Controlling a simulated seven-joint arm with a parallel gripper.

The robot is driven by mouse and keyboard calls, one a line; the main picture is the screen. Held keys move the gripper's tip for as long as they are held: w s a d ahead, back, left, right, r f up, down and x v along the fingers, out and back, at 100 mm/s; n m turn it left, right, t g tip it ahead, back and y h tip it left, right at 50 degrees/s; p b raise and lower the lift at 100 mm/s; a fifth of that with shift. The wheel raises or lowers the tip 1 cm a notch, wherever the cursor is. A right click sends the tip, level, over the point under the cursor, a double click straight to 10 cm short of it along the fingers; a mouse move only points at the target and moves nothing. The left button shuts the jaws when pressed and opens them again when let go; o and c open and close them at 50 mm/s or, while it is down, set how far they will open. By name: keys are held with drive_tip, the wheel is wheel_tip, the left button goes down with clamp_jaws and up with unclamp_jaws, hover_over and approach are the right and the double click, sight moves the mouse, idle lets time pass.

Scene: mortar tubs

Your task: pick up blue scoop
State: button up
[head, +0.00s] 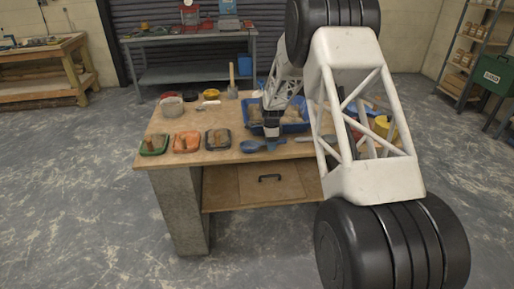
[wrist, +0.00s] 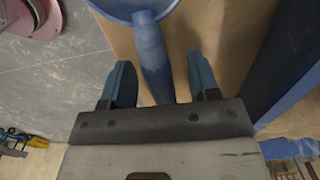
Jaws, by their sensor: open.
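The blue scoop (head: 252,146) lies near the front edge of the wooden workbench, in front of the blue tray. In the wrist view the scoop's handle (wrist: 152,57) lies between the two fingers of my gripper (wrist: 161,80), and its round bowl is at the top edge, partly cut off. My gripper (head: 271,141) is open, with a gap visible on both sides of the handle. In the head view the fingers are small and partly merge with the scoop, so contact with the bench cannot be told.
The blue tray (head: 296,127) holds greyish material directly behind my gripper; its wall (wrist: 289,75) shows at right in the wrist view. Green (head: 154,146), orange (head: 187,143) and dark (head: 217,140) tubs stand to the left. A yellow container (head: 382,126) stands right, partly behind my arm.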

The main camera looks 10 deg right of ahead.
clamp_jaws()
idle(0.4)
drive_tip(key=shift+r, duration=0.15)
drive_tip(key=shift+r, duration=1.5)
drive_tip(key=shift+s+r, duration=0.2)
drive_tip(key=shift+s, duration=0.1)
drive_tip(key=s+r, duration=0.1)
drive_tip(key=s, duration=1.4)
drive_tip(key=shift+s+r, duration=0.2)
